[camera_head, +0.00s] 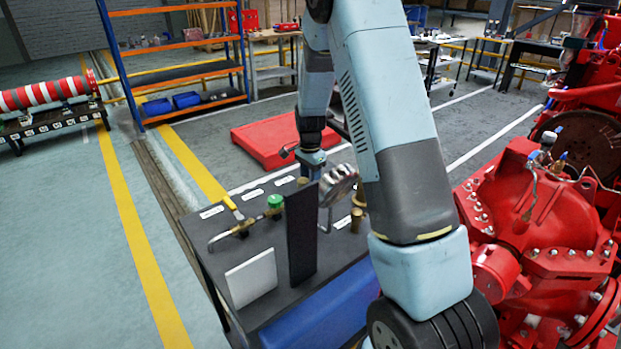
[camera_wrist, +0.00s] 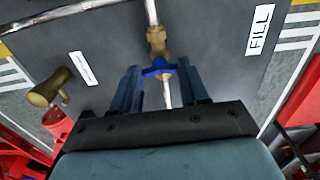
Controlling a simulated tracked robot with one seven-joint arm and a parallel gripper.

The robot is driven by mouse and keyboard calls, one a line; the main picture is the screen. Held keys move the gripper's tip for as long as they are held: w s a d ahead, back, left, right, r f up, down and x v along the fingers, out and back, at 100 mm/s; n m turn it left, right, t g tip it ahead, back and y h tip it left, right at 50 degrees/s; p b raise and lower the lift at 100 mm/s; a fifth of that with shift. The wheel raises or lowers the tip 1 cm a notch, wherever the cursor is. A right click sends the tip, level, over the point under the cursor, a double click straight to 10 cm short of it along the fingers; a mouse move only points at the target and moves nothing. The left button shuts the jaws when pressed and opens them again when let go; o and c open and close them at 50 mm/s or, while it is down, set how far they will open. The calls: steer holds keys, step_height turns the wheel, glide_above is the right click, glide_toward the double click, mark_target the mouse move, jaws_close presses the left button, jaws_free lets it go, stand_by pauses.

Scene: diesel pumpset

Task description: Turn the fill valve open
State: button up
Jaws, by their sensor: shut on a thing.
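The fill valve shows in the wrist view as a brass body (camera_wrist: 157,42) on a pale pipe, with a blue handle (camera_wrist: 160,67). A white label reading FILL (camera_wrist: 260,30) lies to its right on the dark bench top. My gripper (camera_wrist: 159,70) is shut on the blue handle, with one finger on each side of it. The fingers partly cover the handle's ends, so its exact angle is hard to tell. In the head view my gripper (camera_head: 312,160) is at the far side of the bench, and the fill valve cannot be made out there.
The dark bench (camera_head: 225,235) carries a yellow lever (camera_head: 231,204), a green knob (camera_head: 275,201), a round gauge (camera_head: 338,184), a black upright plate (camera_head: 301,235) and a white plate (camera_head: 251,278). A red pump (camera_head: 540,225) stands right. A brass fitting (camera_wrist: 48,88) is left of my gripper.

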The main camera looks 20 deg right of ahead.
steer(key=shift+w+r, duration=0.1)
steer(key=shift+w, duration=0.05)
steer(key=n, duration=0.8)
steer(key=shift+w+n, duration=0.1)
steer(key=shift+n, duration=0.2)
steer(key=n, duration=0.4)
steer(key=shift+n, duration=2.2)
steer(key=o, duration=1.1)
steer(key=shift+c, duration=0.2)
